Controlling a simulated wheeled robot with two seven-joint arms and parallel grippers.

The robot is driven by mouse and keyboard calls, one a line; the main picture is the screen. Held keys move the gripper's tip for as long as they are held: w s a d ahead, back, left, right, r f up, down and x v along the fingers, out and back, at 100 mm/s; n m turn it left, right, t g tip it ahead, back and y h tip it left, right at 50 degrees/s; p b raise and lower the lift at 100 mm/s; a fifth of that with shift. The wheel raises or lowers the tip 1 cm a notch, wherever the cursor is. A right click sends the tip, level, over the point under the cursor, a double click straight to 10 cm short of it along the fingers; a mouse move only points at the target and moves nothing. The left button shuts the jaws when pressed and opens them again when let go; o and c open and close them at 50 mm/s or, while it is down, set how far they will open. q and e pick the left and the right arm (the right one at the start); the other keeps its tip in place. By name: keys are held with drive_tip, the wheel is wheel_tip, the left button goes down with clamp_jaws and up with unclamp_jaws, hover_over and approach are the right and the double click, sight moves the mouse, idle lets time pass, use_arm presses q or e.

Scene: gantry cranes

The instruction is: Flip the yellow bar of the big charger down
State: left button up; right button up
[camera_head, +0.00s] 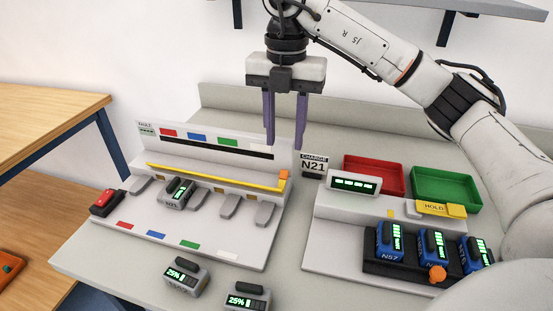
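The big charger (262,242) is the wide white unit at left, with a row of grey slot plates. Its yellow bar (215,179) runs along the back of the row, above and behind the plates, with an orange block (284,175) at its right end. One grey battery (177,192) sits in the row, left of the middle. My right gripper (285,145) points down with its two purple fingers apart and nothing between them. In the picture it is above the bar's right end, apart from the orange block. My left gripper is not in view.
Two grey batteries (185,278) (246,297) stand in front of the charger. A red button box (106,202) is at its left end. At right are an N21 sign (314,165), a smaller charger (330,236) holding blue batteries, and red (374,176) and green (445,188) trays.

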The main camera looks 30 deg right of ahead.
sight(284, 172)
wheel_tip(284, 172, down, 8)
drive_tip(key=shift+f, duration=0.1)
clamp_jaws()
